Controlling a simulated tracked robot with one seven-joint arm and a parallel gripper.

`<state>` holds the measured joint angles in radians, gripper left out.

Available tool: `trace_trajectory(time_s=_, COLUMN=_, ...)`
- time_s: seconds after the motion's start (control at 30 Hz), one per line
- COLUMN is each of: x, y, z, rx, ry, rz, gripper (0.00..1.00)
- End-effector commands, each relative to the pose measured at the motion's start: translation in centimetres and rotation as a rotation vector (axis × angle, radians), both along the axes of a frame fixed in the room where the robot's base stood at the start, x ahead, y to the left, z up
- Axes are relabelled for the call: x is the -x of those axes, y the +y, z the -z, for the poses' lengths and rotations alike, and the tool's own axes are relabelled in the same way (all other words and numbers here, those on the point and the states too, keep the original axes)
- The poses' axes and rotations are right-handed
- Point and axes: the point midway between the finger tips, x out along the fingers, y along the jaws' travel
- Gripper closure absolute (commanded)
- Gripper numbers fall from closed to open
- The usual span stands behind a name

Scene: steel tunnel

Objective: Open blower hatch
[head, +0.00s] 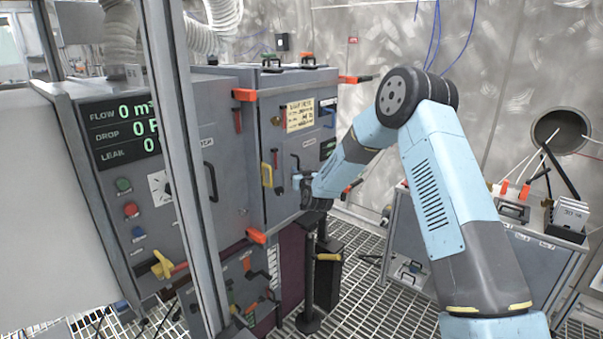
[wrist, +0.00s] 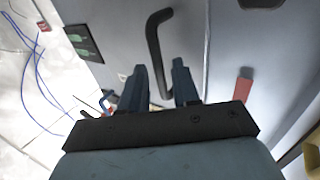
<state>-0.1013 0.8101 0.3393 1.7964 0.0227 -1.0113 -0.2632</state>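The grey hatch door (head: 282,200) stands upright on the cabinet front and looks closed. It carries a paper note (head: 300,114) and a black bent handle (head: 296,163). My gripper (head: 298,184) is at the door, just below this handle. In the wrist view, the handle (wrist: 154,45) runs down from the door (wrist: 190,45) into the gap between the two fingers of my gripper (wrist: 160,82). The fingers are apart, with space beside the bar. Whether either finger touches it cannot be told.
A yellow handle (head: 267,175) is left of my gripper. Orange brackets (head: 256,237) stick out at the door's corners. A black post (head: 308,280) stands below. A panel with green readouts (head: 122,130) is at left. A grey bench (head: 525,243) with tools is at right, over grating floor.

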Motion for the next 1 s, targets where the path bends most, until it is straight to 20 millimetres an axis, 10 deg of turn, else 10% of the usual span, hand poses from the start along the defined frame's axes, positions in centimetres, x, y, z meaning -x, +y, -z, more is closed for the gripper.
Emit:
trace_trajectory(time_s=0.3, x=0.01, y=-0.03, z=-0.01, rx=0.000, ry=0.000, rz=0.000, gripper=1.00)
trace_trajectory(time_s=1.0, x=0.03, y=-0.79, z=-0.02, rx=0.000, ry=0.000, rz=-0.014, gripper=1.00)
